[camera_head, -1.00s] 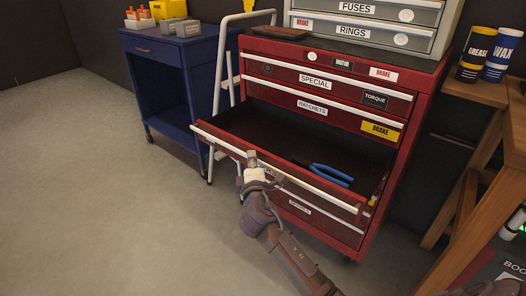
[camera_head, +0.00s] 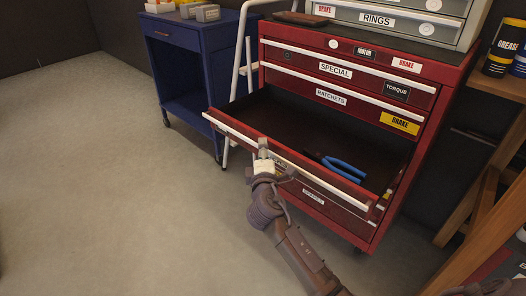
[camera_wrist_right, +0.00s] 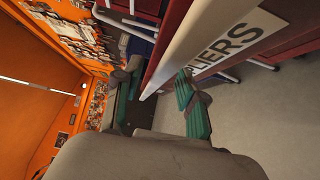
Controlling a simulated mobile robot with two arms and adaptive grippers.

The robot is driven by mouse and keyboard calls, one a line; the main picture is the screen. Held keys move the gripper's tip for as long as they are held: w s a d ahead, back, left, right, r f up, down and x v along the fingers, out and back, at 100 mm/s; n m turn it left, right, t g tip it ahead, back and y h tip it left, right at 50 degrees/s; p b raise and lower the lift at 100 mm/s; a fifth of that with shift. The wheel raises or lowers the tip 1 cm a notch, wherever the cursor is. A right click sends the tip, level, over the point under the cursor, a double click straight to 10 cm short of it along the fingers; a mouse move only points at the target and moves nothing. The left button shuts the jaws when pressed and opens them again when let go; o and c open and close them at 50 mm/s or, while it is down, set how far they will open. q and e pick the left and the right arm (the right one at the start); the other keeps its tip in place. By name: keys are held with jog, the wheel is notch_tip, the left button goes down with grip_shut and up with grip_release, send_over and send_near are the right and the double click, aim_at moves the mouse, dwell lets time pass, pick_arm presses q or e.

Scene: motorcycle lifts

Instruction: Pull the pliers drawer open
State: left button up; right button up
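The pliers drawer (camera_head: 340,178) stands pulled out from a red tool cabinet (camera_head: 403,165). Blue-handled pliers (camera_head: 345,167) lie inside it toward the right. In the right wrist view, its front carries a white strip (camera_wrist_right: 198,40) and a label ending in "LIERS" (camera_wrist_right: 228,45). My right gripper (camera_head: 263,146) is at the front strip, left of its middle. In the wrist view the green-padded fingers (camera_wrist_right: 160,100) are apart, with the strip running between them; firm contact on both sides does not show. My left gripper is not in view.
A blue cart (camera_head: 190,80) and a white ladder-like frame (camera_head: 237,65) stand left of the cabinet. A wooden bench (camera_head: 492,190) stands close on the right. Grey drawers (camera_head: 400,20) sit on top. Open floor (camera_head: 110,200) lies at front left.

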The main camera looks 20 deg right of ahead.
jog(key=shift+s, duration=0.1)
jog(key=v, duration=1.1)
jog(key=shift+s+a, duration=0.15)
jog(key=shift+s, duration=0.25)
